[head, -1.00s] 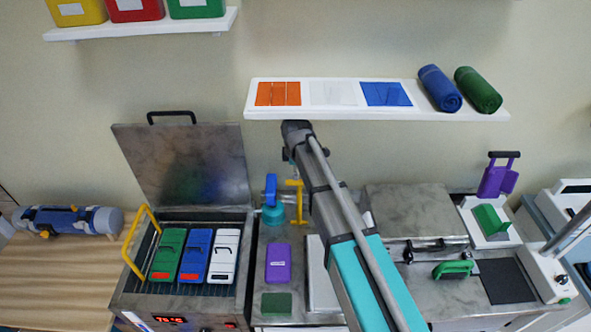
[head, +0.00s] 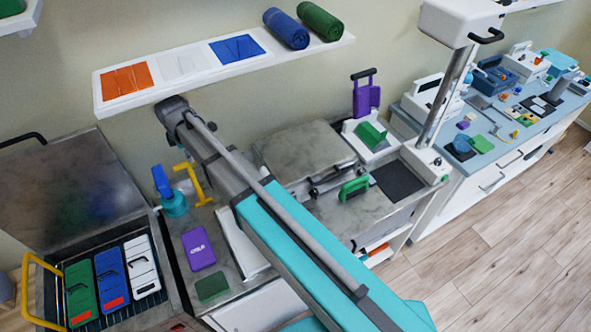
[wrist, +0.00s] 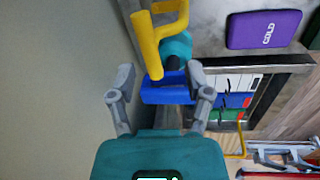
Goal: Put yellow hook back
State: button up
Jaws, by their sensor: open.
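The yellow hook (head: 195,184) stands upright on the counter by the wall, beside a teal and blue device (head: 174,205). In the wrist view the hook (wrist: 149,42) is a bent yellow bar, its lower end between my fingertips in the picture. My gripper (wrist: 160,73) is open, with one finger on each side of the hook's end and the device's blue part (wrist: 168,93). I cannot tell whether a finger touches the hook.
A white shelf (head: 205,88) with colored bands and rolls is above the counter. A purple cold pack (head: 198,248) and dark green pad (head: 212,286) lie near the hook. An open-lidded heater (head: 155,302) with several packs is at left. A side table (head: 480,205) stands right.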

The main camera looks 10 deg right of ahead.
jog(key=s+d+m, duration=0.5)
jog(key=d+m, duration=0.1)
jog(key=d, duration=0.5)
jog(key=s+d+m+g, duration=0.1)
jog(key=s+d+m, duration=0.5)
jog(key=d, duration=0.5)
jog(key=s+d+m, duration=0.6)
jog(key=d+m, duration=0.1)
jog(key=d, duration=0.3)
jog(key=shift+d+g, duration=0.3)
jog(key=shift+d, duration=0.1)
jog(key=shift+f, duration=0.1)
notch_tip(320, 180, down, 4)
jog(key=b, duration=0.3)
jog(key=shift+b, duration=0.4)
jog(key=shift+c, duration=0.6)
